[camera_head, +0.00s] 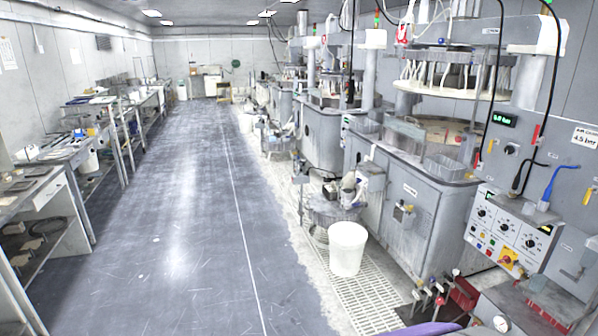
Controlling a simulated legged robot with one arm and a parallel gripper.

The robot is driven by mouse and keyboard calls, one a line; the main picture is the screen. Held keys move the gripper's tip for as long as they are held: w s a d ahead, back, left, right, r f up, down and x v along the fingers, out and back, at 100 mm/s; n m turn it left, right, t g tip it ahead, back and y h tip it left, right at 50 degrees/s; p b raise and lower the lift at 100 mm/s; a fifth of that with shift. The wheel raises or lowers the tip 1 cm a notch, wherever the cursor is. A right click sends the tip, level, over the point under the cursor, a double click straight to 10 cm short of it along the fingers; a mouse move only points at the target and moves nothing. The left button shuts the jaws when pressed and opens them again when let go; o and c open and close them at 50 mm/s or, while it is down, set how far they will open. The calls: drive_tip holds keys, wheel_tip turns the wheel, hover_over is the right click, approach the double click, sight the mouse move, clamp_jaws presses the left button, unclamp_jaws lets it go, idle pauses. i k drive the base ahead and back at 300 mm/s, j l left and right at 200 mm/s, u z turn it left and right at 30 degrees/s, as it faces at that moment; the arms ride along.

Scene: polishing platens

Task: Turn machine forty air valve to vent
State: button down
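I cannot tell which machine is number forty; the small machine labels are too small to read. The nearest polishing machine (408,205) stands at the right. Several small valves with coloured handles (430,290) sit low at its foot, in red, blue and pale colours. A red lever (536,134), a blue handle (560,178) and a yellow handle (588,196) show on the wall panel at the far right, near a sign (586,138) reading 4.5 bar. Which of these is the air valve is not clear. My gripper is not in view.
A control panel (506,236) with dials faces the aisle at right. A white bucket (347,249) stands on the floor grating (372,299). A round gauge (502,323) shows at the bottom right. Benches (50,190) line the left. The grey aisle floor (180,215) is clear.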

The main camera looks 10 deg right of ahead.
sight(536, 133)
drive_tip(key=i+l+z, duration=0.15)
drive_tip(key=i+z, duration=0.3)
drive_tip(key=i, duration=0.15)
drive_tip(key=i+j+z, duration=0.1)
drive_tip(key=i+z, duration=0.4)
drive_tip(key=i, duration=0.15)
drive_tip(key=i+j+z, duration=0.3)
drive_tip(key=i+z, duration=0.15)
drive_tip(key=i, duration=0.15)
drive_tip(key=i+z, duration=0.45)
drive_tip(key=i+j+z, duration=0.1)
drive_tip(key=i+z, duration=0.35)
drive_tip(key=i, duration=0.2)
